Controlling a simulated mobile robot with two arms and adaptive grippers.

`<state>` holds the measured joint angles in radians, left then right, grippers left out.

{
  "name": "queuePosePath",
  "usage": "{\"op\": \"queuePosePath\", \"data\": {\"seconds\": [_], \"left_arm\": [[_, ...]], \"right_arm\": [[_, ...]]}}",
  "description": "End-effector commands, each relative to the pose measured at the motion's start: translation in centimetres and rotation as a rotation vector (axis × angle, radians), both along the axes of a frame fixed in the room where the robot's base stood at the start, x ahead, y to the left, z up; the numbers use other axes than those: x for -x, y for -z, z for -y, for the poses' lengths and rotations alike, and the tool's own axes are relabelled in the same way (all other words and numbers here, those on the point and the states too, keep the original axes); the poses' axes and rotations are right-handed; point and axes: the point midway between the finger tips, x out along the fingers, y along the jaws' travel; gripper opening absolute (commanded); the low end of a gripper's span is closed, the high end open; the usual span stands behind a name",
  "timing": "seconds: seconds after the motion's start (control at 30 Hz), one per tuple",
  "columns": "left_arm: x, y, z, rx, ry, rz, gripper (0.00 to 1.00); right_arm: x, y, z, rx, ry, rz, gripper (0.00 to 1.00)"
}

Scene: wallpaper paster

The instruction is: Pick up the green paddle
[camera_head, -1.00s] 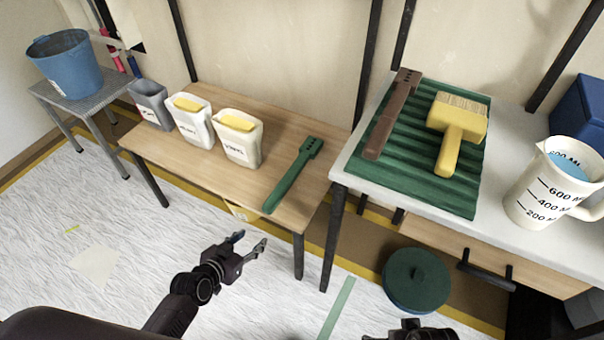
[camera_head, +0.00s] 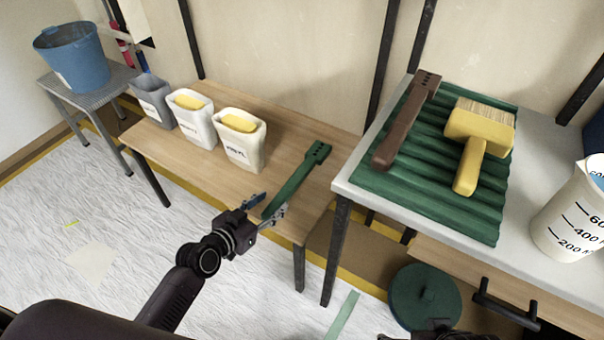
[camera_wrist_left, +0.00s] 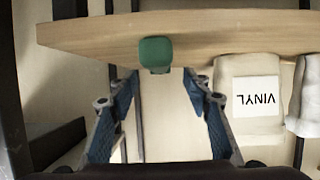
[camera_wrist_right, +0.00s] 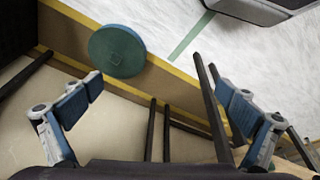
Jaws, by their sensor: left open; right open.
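The green paddle (camera_head: 298,178) lies on the low wooden table (camera_head: 285,135) near its right end, with its handle end toward the front edge. My left gripper (camera_head: 268,205) is open and empty, right at the handle end. In the left wrist view the paddle's green end (camera_wrist_left: 155,54) shows ahead, between the two open fingers (camera_wrist_left: 160,100) and a little beyond them.
Containers, including the one marked VINYL (camera_head: 240,145), stand left of the paddle. The higher white table (camera_head: 345,187) at right holds a green ribbed tray (camera_head: 480,222) with a brown paddle (camera_head: 400,130) and a yellow brush (camera_head: 480,140). A round green lid (camera_head: 425,297) is below.

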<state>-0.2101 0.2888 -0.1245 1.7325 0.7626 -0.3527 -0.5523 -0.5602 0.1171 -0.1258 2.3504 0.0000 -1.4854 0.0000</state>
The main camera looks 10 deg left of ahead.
Motion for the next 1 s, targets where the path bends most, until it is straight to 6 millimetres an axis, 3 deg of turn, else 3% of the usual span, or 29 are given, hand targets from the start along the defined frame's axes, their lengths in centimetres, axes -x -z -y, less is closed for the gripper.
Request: {"op": "queuePosePath", "data": {"seconds": [0.27, 0.5, 0.77, 1.0], "left_arm": [[-2.6, 1.1, 1.2, 0.004, 0.0, 0.001, 0.45], [-5.3, 2.3, 2.2, 0.001, 0.0, 0.001, 0.45], [-5.5, 2.3, 2.2, -0.001, 0.0, 0.0, 0.45], [-5.4, 2.3, 2.2, -0.001, 0.0, 0.0, 0.2]], "right_arm": [[0.7, -2.4, 0.2, 0.0, 0.001, 0.016, 1.0], [0.9, -2.0, 0.2, 0.0, 0.002, 0.014, 1.0], [0.9, -2.1, 0.2, 0.0, 0.002, 0.014, 1.0], [0.9, -2.1, 0.2, 0.0, 0.001, 0.014, 1.0]]}}
